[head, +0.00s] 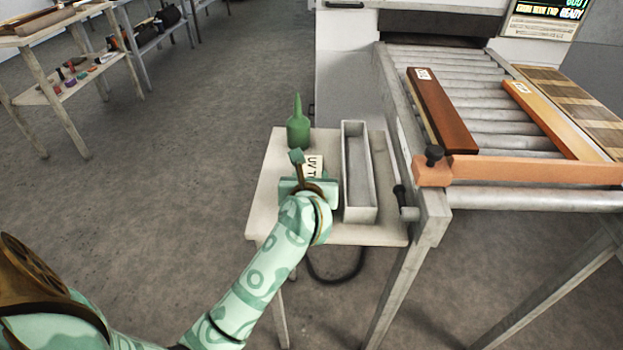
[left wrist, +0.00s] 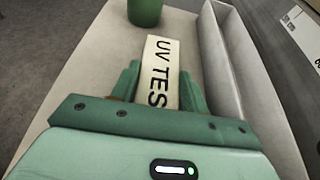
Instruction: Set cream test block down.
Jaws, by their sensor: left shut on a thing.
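The cream test block (head: 314,164), lettered "UV TES" as far as it shows, is between the fingers of my left gripper (head: 311,176). In the left wrist view the block (left wrist: 161,62) points away from my left gripper (left wrist: 160,88), with a green finger on each side. The gripper is shut on it. My right gripper is not in view.
The green bottle (head: 298,130) stands behind the block. The long open grey tray (head: 346,208) is close on its right. The roller conveyor (head: 485,120), bearing a dark red-brown board (head: 441,108) and an orange board (head: 555,118), stands further right. The table's left strip is bare.

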